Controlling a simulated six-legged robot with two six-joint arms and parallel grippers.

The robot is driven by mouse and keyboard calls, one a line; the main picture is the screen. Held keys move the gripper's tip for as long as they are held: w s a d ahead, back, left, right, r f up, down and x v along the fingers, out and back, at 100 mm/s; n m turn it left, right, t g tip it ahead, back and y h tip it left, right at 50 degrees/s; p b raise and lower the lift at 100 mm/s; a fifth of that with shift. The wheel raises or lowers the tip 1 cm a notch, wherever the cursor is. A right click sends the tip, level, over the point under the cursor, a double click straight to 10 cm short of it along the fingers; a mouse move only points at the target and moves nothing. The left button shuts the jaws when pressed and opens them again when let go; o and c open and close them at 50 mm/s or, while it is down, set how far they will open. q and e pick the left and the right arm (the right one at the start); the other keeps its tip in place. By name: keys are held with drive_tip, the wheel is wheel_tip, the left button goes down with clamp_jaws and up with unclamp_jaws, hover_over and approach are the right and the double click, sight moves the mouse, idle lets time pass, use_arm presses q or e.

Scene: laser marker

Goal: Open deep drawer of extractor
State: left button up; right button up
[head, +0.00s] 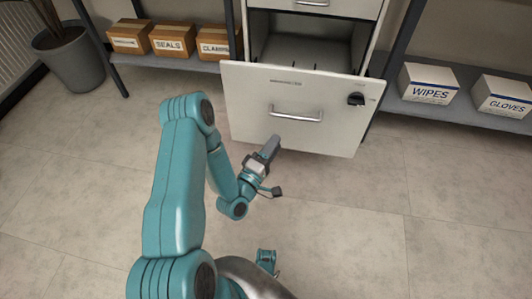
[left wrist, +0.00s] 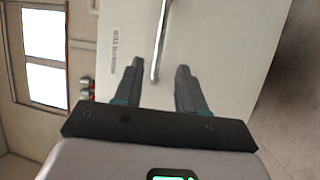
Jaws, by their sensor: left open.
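The deep drawer (head: 250,107) of the white extractor cabinet (head: 375,35) stands pulled out, with its dark interior showing behind the front panel. Its silver bar handle (head: 296,116) is in the middle of the front. My left gripper (head: 273,147) is open and empty, just below and left of the handle in the head view. In the left wrist view, the handle (left wrist: 159,40) ends between the two spread fingertips of my left gripper (left wrist: 160,68), and neither finger visibly touches it.
A black latch or lock (head: 356,99) is at the drawer front's upper right. Cardboard boxes (head: 172,40) sit on the left shelf; a WIPES box (head: 429,87) and a GLOVES box (head: 503,96) sit on the right shelf. A potted plant (head: 68,58) stands far left. The floor in front is clear.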

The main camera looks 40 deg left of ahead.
use_arm(q)
drive_tip(key=b+v, duration=0.2)
drive_tip(key=v, duration=0.2)
drive_tip(key=shift+s, duration=0.1)
drive_tip(key=shift+d, duration=0.1)
idle(0.3)
